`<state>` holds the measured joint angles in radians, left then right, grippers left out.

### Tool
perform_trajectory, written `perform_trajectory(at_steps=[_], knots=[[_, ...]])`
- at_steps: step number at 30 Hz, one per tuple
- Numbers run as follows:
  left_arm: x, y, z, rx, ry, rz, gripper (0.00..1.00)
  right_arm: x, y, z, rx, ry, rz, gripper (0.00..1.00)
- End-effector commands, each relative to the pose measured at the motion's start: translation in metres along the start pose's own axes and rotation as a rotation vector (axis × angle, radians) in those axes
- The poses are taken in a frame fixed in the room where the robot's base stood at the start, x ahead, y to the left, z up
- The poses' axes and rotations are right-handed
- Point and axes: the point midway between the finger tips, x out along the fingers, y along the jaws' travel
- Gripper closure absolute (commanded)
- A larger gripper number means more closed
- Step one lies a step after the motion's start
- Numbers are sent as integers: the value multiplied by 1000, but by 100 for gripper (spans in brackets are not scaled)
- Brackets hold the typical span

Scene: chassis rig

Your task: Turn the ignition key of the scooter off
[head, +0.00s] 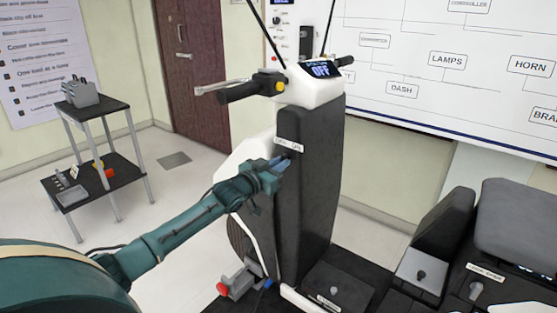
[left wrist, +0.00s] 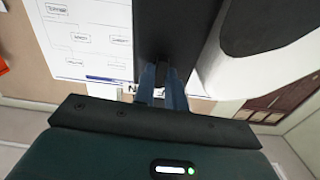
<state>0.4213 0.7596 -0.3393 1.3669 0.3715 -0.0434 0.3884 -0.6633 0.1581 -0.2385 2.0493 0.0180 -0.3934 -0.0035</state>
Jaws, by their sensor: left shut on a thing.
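My left gripper (head: 282,161) reaches in from the left to the column face just below that label. Its blue fingers are shut on the ignition key, which they hide. In the left wrist view the two fingers (left wrist: 163,84) are close together against the dark column (left wrist: 172,35). My right gripper is not in view.
The handlebar (head: 255,90) is above my left gripper. A red-tipped grey part (head: 238,285) is low at the column's foot. A small shelf stand (head: 95,140) is at left. A wiring board (head: 450,60) hangs behind.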

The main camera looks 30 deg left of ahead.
Motion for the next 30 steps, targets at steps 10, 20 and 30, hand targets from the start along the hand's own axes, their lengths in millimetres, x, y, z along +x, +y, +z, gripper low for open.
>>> perform_trajectory(at_steps=[10,20,30], knots=[[0,0,0,-72,0,-1,100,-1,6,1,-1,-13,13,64],[0,0,0,-76,0,0,100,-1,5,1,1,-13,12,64],[0,0,0,-73,0,0,65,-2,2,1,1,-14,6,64]])
